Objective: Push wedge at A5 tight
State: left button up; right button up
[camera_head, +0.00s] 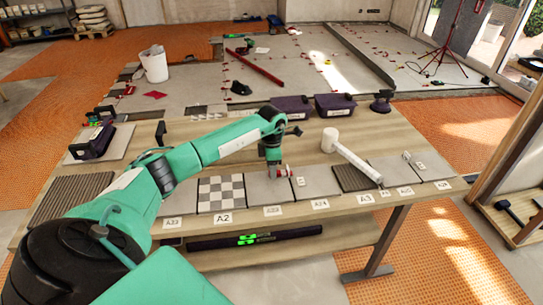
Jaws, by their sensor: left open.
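My left gripper (274,172) points down over a plain grey tile near the middle of the table; it is open. A small red and white piece (285,171) is right beside its fingers; I cannot tell whether they touch. A row of tiles lies along the table, including a checkered tile (221,192) and a dark ribbed tile (353,178). White label cards stand along the front edge; most are too small to read surely, so I cannot pick out A5. Small white pieces (419,165) stand on the tiles at the right. My right gripper is out of view.
A white-headed mallet (330,139) lies across the tiles right of my gripper, its handle reaching toward the front. Dark cases (335,105) stand at the table's back edge. A spirit level (255,238) with green vials lies on the lower shelf.

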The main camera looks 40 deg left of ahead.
pick_arm(q)
jog(key=shift+f, duration=0.6)
grip_shut()
